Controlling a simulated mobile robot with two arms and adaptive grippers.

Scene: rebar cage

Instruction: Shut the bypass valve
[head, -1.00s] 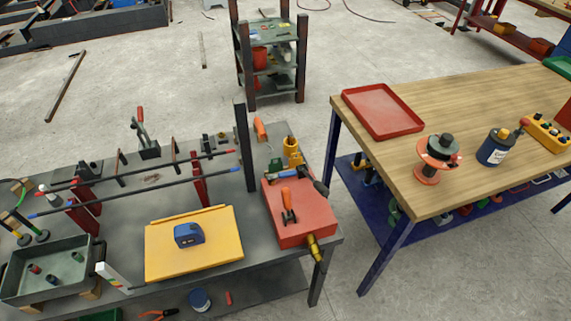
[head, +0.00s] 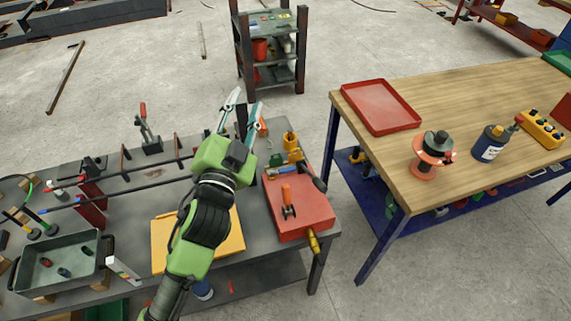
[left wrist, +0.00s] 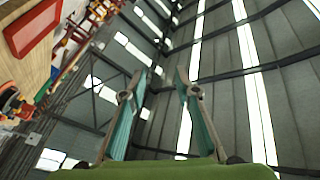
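A red box (head: 305,217) sits on the right end of the grey workbench in the head view. An orange-handled lever (head: 287,197) stands on its top, and a brass-yellow fitting (head: 313,240) sticks out at its front corner. I cannot tell for sure which of these is the bypass valve. My left gripper (head: 246,104) is raised above the bench, left of and beyond the red box, apart from it. Its two fingers are spread and empty; the left wrist view (left wrist: 160,84) shows only the roof and hall between them. My right gripper is out of view.
A yellow plate (head: 233,240) is partly hidden behind my left arm. A dark post and long rods (head: 125,176) stand on the bench, with a grey tray (head: 65,265) at left. A wooden table (head: 450,130) stands to the right across a gap.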

